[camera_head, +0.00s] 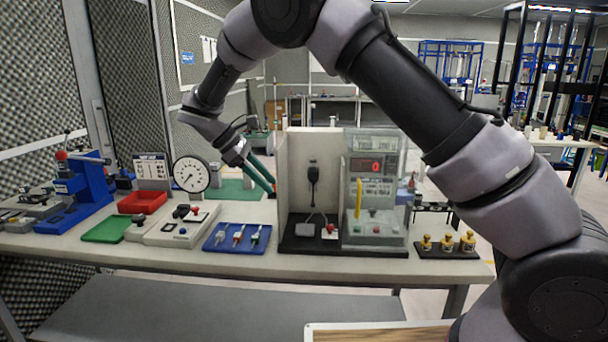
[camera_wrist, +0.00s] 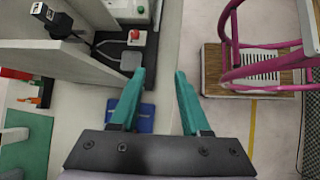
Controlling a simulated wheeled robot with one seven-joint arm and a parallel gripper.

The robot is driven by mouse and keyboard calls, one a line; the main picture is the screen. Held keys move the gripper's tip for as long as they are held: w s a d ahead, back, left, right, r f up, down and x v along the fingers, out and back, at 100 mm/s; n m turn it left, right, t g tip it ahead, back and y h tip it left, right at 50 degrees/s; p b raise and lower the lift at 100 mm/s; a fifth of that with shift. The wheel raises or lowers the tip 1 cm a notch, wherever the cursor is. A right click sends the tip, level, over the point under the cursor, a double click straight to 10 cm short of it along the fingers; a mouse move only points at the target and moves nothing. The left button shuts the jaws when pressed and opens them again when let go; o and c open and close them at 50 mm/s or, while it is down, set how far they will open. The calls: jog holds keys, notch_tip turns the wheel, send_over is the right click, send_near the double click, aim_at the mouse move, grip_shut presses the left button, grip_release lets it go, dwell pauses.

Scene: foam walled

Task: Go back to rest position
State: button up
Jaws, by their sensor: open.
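My gripper (camera_head: 262,177) is at the end of my arm, left of the pale upright panel, above the workbench. Its green fingers are apart with nothing between them. In the wrist view my gripper (camera_wrist: 158,95) is also open and empty. Beyond the fingers are the bench surface, part of the blue tray and the floor. My arm reaches across the head view from the lower right, arching over the bench.
The workbench (camera_head: 330,262) holds a panel fixture (camera_head: 298,165), a display unit (camera_head: 375,215), a blue tray (camera_head: 237,237), a dial gauge (camera_head: 191,174), a red tray (camera_head: 143,202) and brass weights (camera_head: 447,243). A pink-framed object (camera_wrist: 270,60) stands on the floor beyond the bench.

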jog(key=s+d+r+m+y, duration=0.1)
jog(key=d+r+m+y, duration=0.2)
jog(key=d+r+m, duration=0.5)
jog(key=s+d+r+m+y, duration=0.1)
jog(key=d+r+y, duration=0.45)
jog(key=d, duration=0.75)
jog(key=s+d+r+m+t, duration=0.3)
jog(key=s+d+m, duration=0.3)
jog(key=s+d, duration=0.1)
jog(key=s+d+r+m+t+y, duration=0.1)
jog(key=s+d+r+m+t, duration=0.2)
jog(key=s+d+m, duration=0.3)
jog(key=s, duration=0.3)
jog(key=shift+s+d+r, duration=0.2)
jog(key=shift+s+d, duration=0.1)
jog(key=shift+d, duration=0.05)
